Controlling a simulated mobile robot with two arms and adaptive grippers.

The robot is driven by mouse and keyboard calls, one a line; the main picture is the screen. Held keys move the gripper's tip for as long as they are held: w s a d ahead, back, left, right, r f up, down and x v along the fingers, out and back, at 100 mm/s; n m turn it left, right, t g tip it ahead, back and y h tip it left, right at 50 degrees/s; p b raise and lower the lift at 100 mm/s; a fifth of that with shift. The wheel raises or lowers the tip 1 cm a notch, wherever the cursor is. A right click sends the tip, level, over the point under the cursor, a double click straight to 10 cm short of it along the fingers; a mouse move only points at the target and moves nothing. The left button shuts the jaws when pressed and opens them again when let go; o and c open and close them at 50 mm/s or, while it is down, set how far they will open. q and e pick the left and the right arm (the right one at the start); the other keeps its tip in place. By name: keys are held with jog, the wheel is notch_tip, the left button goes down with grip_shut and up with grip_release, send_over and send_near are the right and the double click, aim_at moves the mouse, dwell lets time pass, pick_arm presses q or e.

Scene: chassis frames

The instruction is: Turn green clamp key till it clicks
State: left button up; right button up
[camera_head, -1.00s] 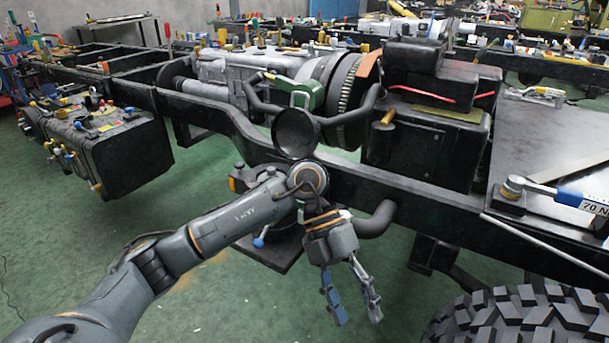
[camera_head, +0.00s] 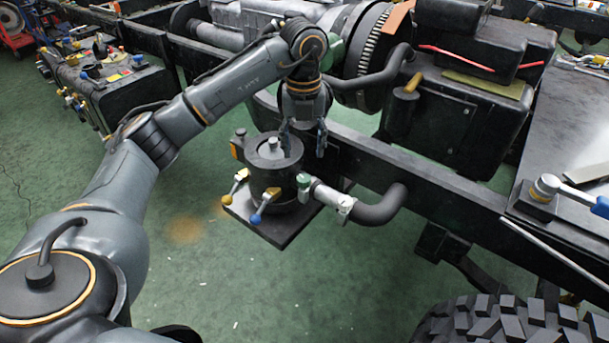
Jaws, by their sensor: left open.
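A green clamp key (camera_head: 303,182) sits at the right side of a black cylindrical canister (camera_head: 268,170), where a silver clamp (camera_head: 335,198) joins a black hose (camera_head: 380,209). My left gripper (camera_head: 303,148) is open and points down, just above the green key and beside the canister's top. Its fingers are apart and nothing shows between them. I cannot tell whether a finger touches the canister. My right gripper is not in view.
The black chassis rail (camera_head: 440,192) runs behind the hose. A tyre (camera_head: 510,320) fills the lower right.

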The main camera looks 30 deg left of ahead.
aim_at(304, 178)
pick_arm(q)
notch_tip(304, 178, down, 9)
jog(key=shift+r+b, duration=0.2)
jog(key=shift+b, duration=0.4)
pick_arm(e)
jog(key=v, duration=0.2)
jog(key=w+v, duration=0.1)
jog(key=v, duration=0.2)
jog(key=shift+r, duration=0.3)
pick_arm(q)
grip_shut()
